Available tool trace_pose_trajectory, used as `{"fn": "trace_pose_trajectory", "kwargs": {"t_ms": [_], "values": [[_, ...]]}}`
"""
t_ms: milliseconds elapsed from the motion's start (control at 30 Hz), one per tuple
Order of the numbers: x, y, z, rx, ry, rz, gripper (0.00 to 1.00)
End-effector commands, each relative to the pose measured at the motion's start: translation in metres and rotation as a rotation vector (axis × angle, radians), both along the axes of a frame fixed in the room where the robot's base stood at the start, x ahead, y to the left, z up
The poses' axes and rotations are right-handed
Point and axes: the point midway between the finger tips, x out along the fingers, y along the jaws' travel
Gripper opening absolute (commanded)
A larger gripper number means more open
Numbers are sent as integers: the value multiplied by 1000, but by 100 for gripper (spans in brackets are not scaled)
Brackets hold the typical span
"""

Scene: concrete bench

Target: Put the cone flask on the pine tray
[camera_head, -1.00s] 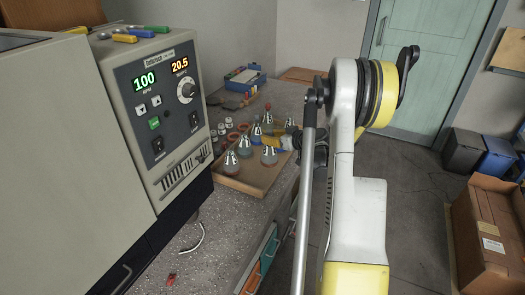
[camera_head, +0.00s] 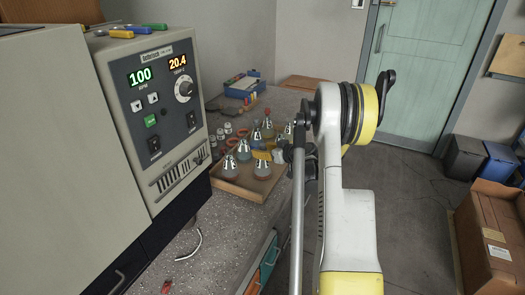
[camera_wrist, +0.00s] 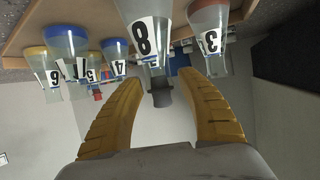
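Several cone flasks with coloured contents and numbered labels stand on a wooden tray (camera_head: 238,186) on the bench. Two at its front edge are one at left (camera_head: 229,167) and one at right (camera_head: 262,169). My gripper (camera_head: 265,155) is low among the flasks, partly hidden by my arm. The wrist view is upside down. Flask 3 (camera_wrist: 209,35) is close to the right finger.
A grey machine (camera_head: 165,100) with lit displays stands left of the tray. A blue box (camera_head: 243,85) and small jars are behind the flasks. A white curved piece (camera_head: 188,245) lies on the front bench. Flasks 4 (camera_wrist: 114,55) and 6 (camera_wrist: 50,65) crowd the left.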

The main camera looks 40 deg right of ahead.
Motion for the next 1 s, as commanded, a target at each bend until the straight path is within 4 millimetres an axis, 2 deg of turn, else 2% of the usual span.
{"fn": "trace_pose_trajectory", "kwargs": {"t_ms": [367,467,800,1000], "values": [[-2,0,4,0,0,-1,50],[-13,-1,10,0,0,-2,50],[-83,-1,39,1,0,-4,50],[-107,0,47,-1,0,-2,50]]}}
